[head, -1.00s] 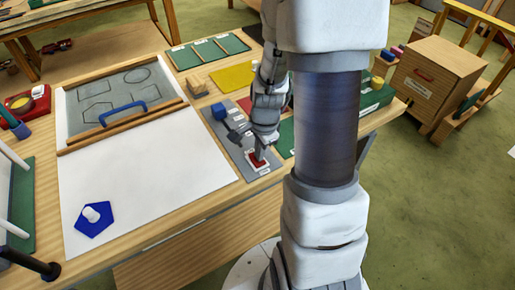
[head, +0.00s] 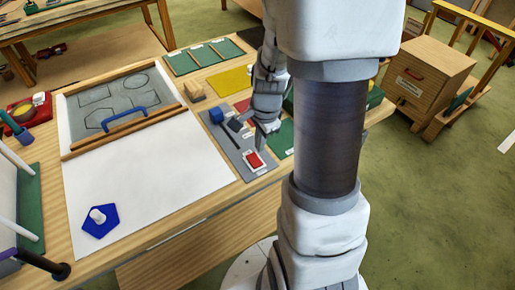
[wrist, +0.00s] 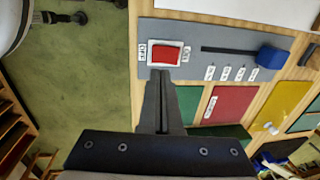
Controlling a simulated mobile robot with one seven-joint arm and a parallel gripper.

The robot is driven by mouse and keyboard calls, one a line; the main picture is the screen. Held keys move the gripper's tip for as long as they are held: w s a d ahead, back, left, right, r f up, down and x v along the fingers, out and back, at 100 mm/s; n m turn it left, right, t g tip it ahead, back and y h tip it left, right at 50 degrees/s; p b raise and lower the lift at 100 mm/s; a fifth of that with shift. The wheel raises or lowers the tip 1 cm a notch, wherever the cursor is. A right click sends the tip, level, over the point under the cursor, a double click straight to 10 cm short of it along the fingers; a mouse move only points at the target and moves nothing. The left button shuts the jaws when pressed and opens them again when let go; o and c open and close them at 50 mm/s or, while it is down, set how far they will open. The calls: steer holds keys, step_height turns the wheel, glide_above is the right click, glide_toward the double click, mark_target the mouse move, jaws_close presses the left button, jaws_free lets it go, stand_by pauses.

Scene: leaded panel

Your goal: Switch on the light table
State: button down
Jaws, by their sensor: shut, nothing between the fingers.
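The light table's white surface (head: 140,185) lies on the wooden table, plain white; I cannot tell whether it is lit. Beside it is a grey control plate (head: 232,140) with a red rocker switch (head: 254,160) in a white frame. In the wrist view the red switch (wrist: 166,55) sits between small labels that seem to read OFF and ON; which side is pressed is unclear. The plate also carries a dark slot with a blue knob (wrist: 271,57). My gripper (head: 262,146) is shut and empty, its tips (wrist: 160,75) just beside the switch, seemingly apart from it.
A grey board with outlined shapes and a blue handle (head: 125,118) lies on the white surface's far part. A blue pentagon with a white knob (head: 99,221) lies near its front. Green, red and yellow mats (head: 229,80) lie beyond the plate. A wooden cabinet (head: 430,75) stands at right.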

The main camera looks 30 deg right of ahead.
mark_target(253, 156)
step_height(253, 156, up, 7)
steer(key=s, duration=0.1)
steer(key=shift+s+p, duration=0.15)
steer(key=shift+p, duration=0.2)
steer(key=shift+d, duration=0.1)
steer(key=n+b, duration=0.2)
steer(key=n, duration=0.4)
steer(key=w+n+b, duration=0.1)
steer(key=n+b, duration=0.2)
steer(key=n, duration=0.3)
steer(key=n+b, duration=0.2)
steer(key=n, duration=0.4)
steer(key=shift+w+r+t, duration=0.2)
steer(key=shift+t, duration=0.1)
steer(key=shift+f, duration=0.15)
steer(key=w+f, duration=0.1)
steer(key=f, duration=0.3)
steer(key=f+b, duration=0.1)
steer(key=f, duration=0.4)
steer(key=w+f+b, duration=0.1)
steer(key=f, duration=0.3)
steer(key=shift+w+a+f, duration=0.2)
steer(key=shift+w+f, duration=0.05)
steer(key=shift+w, duration=0.1)
